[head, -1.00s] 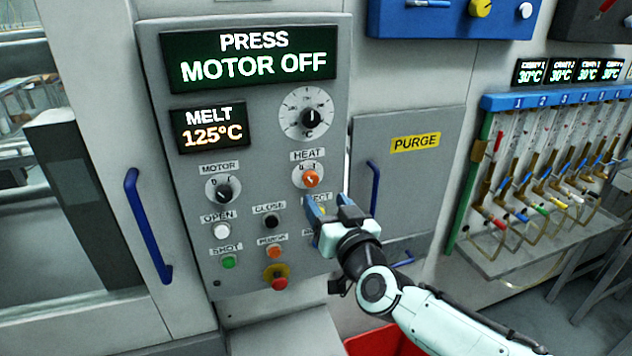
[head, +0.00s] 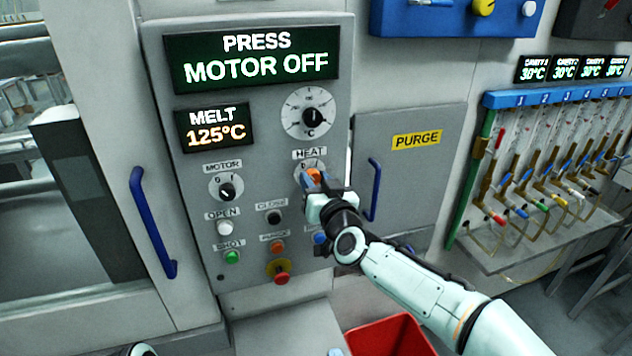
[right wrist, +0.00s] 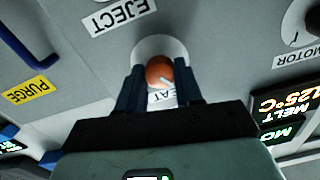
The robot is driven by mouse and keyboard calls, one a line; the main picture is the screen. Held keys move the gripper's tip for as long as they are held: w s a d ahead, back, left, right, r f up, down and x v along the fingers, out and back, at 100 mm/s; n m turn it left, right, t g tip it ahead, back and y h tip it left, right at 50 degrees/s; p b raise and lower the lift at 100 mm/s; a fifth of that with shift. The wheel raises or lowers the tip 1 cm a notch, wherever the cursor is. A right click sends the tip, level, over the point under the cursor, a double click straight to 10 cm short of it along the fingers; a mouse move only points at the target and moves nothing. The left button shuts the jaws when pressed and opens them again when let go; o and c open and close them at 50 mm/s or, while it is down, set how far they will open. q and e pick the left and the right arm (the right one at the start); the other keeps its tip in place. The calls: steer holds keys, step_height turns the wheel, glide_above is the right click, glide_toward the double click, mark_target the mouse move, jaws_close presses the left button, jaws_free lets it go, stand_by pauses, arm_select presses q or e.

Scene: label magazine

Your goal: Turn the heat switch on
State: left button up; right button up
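The heat switch is an orange knob (head: 315,175) on a round white dial under the HEAT label on the grey control panel (head: 185,270). My right gripper (head: 321,180) is at this knob, with its blue fingers apart. In the right wrist view the knob (right wrist: 159,70) shows between and just beyond the fingertips, one finger on each side; contact cannot be made out. A pale mark on the knob points toward the HEAT label, which is partly hidden by the gripper.
The motor knob (head: 226,188) and several push buttons sit left of and below the heat dial. A red emergency button (head: 281,279) is lower down. The PURGE door (head: 418,185) with its blue handle (head: 374,190) is close on the right. A red bin (head: 390,338) stands below.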

arm_select(q)
steer(key=shift+s+f, duration=0.15)
arm_select(e)
steer(key=shift+m, duration=0.4)
steer(key=shift+m+b, duration=0.45)
steer(key=shift+m, duration=0.55)
steer(key=m+b, duration=0.1)
steer(key=m, duration=0.2)
steer(key=shift+m, duration=0.3)
steer(key=m+b, duration=0.1)
steer(key=m, duration=0.2)
steer(key=shift+m, duration=0.3)
arm_select(q)
steer(key=shift+s+f+b, duration=0.15)
steer(key=shift+s+f, duration=0.3)
steer(key=shift+f, duration=0.3)
steer(key=shift+s+f+b, duration=0.1)
steer(key=shift+s+f, duration=0.4)
steer(key=shift+f, duration=0.2)
steer(key=shift+s+f+b, duration=0.15)
steer(key=shift+s+f, duration=0.3)
steer(key=shift+f, duration=0.3)
arm_select(e)
steer(key=shift+m, duration=2.3)
steer(key=o, duration=1)
